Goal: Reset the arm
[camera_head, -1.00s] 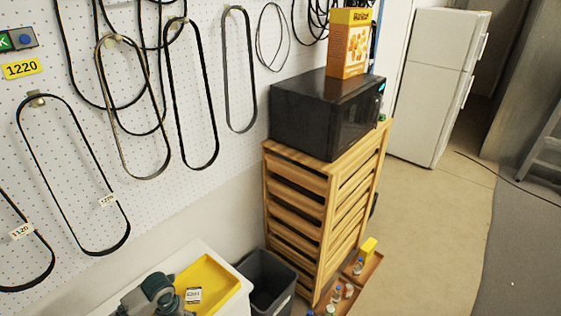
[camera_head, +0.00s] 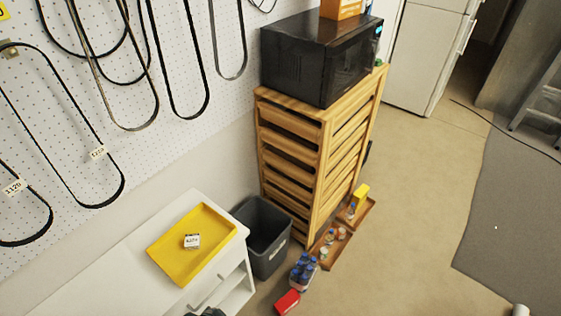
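The task names no object other than my arm. A small dark piece at the bottom edge, in front of the white cabinet, seems to be part of my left arm or gripper. Its fingers do not show, so I cannot tell if it is open or shut. My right gripper does not show. The yellow tray (camera_head: 172,250) lies on the white cabinet top (camera_head: 120,262), with a small white labelled item (camera_head: 192,241) in it. Nothing of mine touches the tray in view.
A grey bin (camera_head: 262,238) stands beside the cabinet, next to a wooden drawer unit (camera_head: 320,155) bearing a black microwave (camera_head: 320,55). Bottles (camera_head: 303,270), a red box (camera_head: 288,301) and low wooden trays (camera_head: 330,255) lie on the floor. Open floor (camera_head: 410,190) is at right.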

